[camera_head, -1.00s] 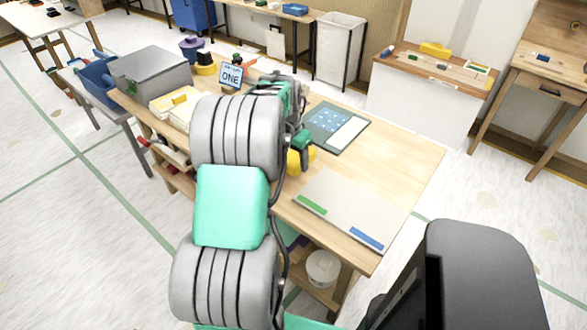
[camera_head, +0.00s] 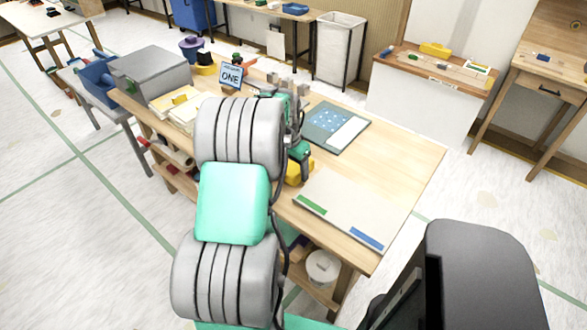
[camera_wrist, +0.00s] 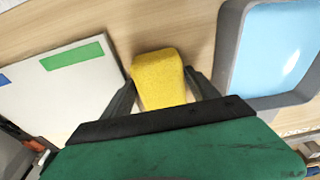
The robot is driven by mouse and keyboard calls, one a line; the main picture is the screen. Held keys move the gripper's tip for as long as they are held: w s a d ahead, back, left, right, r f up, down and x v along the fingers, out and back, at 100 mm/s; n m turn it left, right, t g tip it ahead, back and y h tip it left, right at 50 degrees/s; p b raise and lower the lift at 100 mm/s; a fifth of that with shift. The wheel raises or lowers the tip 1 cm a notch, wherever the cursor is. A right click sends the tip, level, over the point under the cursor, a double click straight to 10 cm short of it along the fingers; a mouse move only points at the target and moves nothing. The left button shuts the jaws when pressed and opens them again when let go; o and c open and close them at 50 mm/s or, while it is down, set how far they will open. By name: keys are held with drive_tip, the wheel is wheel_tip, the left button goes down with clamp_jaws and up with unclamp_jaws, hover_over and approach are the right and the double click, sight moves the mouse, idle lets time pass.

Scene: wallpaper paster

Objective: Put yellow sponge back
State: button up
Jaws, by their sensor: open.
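The yellow sponge (camera_wrist: 158,80) lies between the two fingers of my gripper in the wrist view. My gripper (camera_wrist: 160,90) is open, with one finger on each side of the sponge. Whether either finger touches it is hard to tell. In the head view, part of the yellow sponge (camera_head: 297,172) shows beside my arm, just under my gripper (camera_head: 303,168), near the left edge of a pale board. My arm hides the rest of it.
The pale board (camera_head: 345,210) with green and blue strips lies on the wooden workbench (camera_head: 400,165). A grey-rimmed light-blue tray (camera_wrist: 233,60) is to the right in the wrist view.

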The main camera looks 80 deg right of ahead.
wheel_tip(320, 180, up, 12)
drive_tip(key=a, duration=0.2)
drive_tip(key=w+a+r+n+t, duration=0.2)
drive_tip(key=w+a+n, duration=0.7)
drive_tip(key=w+a, duration=1.05)
drive_tip(key=w+a+n, duration=0.3)
drive_tip(key=a, duration=0.5)
drive_tip(key=w+a+n, duration=0.3)
drive_tip(key=a+n, duration=0.1)
drive_tip(key=a, duration=0.4)
drive_tip(key=s+a+f+n, duration=0.2)
drive_tip(key=a+n, duration=0.1)
drive_tip(key=a, duration=0.4)
drive_tip(key=s+a+f+n+t+y, duration=0.1)
drive_tip(key=s+a+f+n, duration=0.1)
drive_tip(key=a, duration=0.6)
drive_tip(key=shift+s+n+y, duration=0.2)
drive_tip(key=shift+n+y, duration=0.1)
drive_tip(key=shift+n, duration=0.6)
